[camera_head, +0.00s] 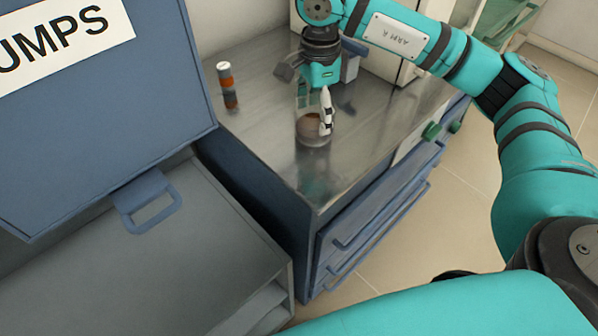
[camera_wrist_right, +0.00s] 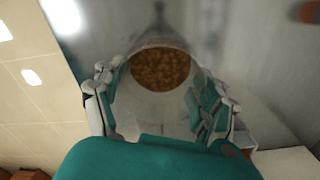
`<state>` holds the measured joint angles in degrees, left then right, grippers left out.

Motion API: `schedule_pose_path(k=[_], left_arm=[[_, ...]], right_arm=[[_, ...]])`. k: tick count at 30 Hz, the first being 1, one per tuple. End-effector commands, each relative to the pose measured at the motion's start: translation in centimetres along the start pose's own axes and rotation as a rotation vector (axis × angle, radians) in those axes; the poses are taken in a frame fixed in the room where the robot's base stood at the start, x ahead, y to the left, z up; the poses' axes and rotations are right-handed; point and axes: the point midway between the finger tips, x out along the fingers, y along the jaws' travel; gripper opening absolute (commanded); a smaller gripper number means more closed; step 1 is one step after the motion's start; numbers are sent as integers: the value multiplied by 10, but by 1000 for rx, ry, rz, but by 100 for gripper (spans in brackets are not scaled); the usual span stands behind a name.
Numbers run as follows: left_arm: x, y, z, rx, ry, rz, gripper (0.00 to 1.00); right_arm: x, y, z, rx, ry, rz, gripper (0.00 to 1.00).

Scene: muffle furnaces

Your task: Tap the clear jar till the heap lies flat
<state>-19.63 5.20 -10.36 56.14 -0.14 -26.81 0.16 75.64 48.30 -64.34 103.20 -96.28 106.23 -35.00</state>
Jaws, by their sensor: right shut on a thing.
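The clear jar (camera_head: 313,133) is near the middle of the steel worktop (camera_head: 270,112), with brown material low inside it. In the right wrist view I look down into the jar, and the brown grainy heap (camera_wrist_right: 161,68) shows at its bottom. Whether the heap's top is flat or humped I cannot tell. My right gripper (camera_head: 321,112) comes down from above and is shut on the jar; in the wrist view its fingers (camera_wrist_right: 165,105) sit on both sides of the wall. Whether the jar touches the worktop is unclear. My left gripper is not in view.
A blue cabinet door with a lettered label (camera_head: 110,110) and a grey open shelf (camera_head: 150,265) fill the left.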

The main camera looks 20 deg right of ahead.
Motion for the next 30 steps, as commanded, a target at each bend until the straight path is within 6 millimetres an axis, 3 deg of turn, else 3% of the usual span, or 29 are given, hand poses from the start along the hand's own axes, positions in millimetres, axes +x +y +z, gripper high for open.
schedule_pose_path(k=[1, 7, 30], left_arm=[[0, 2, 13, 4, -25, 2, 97], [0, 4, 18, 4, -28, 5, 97], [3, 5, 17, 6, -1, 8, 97]], right_arm=[[2, 1, 0, 1, 2, 5, 41], [-3, 2, -2, 1, 3, 5, 41], [-17, 5, -7, 1, 2, 3, 41]])
